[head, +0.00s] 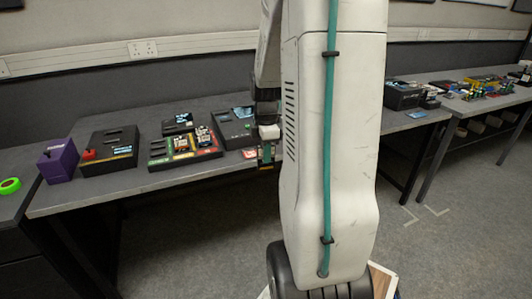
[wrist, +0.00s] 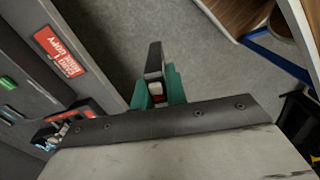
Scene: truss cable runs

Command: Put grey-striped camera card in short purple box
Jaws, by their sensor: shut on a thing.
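My gripper (head: 266,158) hangs at the front edge of the long table, with teal fingers. In the wrist view my gripper (wrist: 157,92) is shut on a thin dark piece with a grey face (wrist: 154,60), seen almost edge-on. I take it for the camera card; its stripes are not clear. A purple box (head: 58,161) stands upright at the left end of the table, well away from my gripper. It is the only purple box I see; its inside is hidden.
A black tray with a red item (head: 108,150) stands beside the purple box. A coloured sorting tray (head: 185,148) lies mid-table. A red label (wrist: 60,50) shows near the table edge. A green tape roll (head: 9,186) lies far left. My arm hides part of the table.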

